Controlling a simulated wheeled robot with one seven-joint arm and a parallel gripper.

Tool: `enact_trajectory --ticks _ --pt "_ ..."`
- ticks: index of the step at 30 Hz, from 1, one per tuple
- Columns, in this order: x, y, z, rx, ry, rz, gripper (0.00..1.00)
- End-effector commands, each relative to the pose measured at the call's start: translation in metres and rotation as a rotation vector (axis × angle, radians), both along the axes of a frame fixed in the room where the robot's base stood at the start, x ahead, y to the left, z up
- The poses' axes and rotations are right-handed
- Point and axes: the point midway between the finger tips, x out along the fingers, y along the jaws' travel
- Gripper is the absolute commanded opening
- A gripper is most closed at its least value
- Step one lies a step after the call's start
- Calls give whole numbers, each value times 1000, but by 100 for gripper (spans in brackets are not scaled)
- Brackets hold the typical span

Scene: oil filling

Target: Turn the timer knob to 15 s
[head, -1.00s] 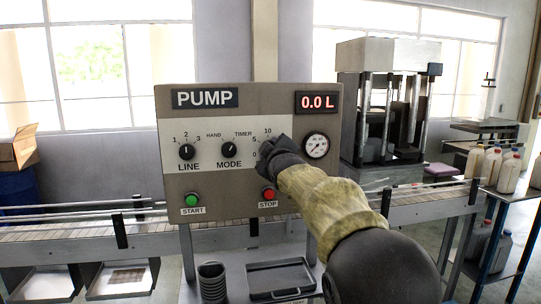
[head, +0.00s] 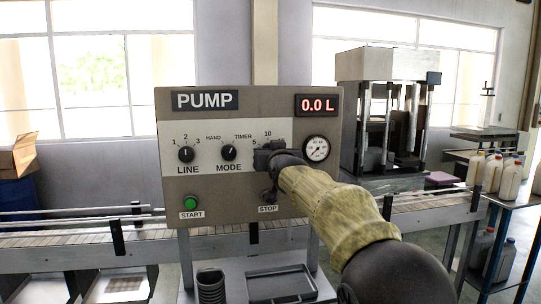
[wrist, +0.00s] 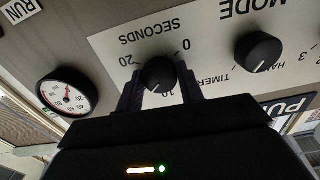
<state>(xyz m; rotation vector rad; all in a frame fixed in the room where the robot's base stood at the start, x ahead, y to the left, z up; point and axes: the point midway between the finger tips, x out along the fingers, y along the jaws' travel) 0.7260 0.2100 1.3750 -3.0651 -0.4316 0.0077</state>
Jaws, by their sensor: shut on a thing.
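The timer knob (wrist: 160,74) is a round black knob on the pump panel, seen upside down in the wrist view. Its dial shows 0, 10 and 20 with the word SECONDS. My gripper (wrist: 161,88) has one dark finger on each side of the knob and is shut on it. I cannot read clearly where the knob's pointer stands. In the head view my gripper (head: 270,158) covers the knob and part of its scale; the 5 and 10 show above it.
The mode knob (head: 228,152) points toward TIMER. The line knob (head: 186,154) is further left. A pressure gauge (head: 316,148) is close at the right, under the red 0.0 L display (head: 319,104). The green start button (head: 191,203) is below left; my gripper hides the stop button's red face.

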Motion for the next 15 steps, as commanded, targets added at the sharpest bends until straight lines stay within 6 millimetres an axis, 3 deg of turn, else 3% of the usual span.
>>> enact_trajectory --ticks 15 --pt "1 1 -5 169 60 1 14"
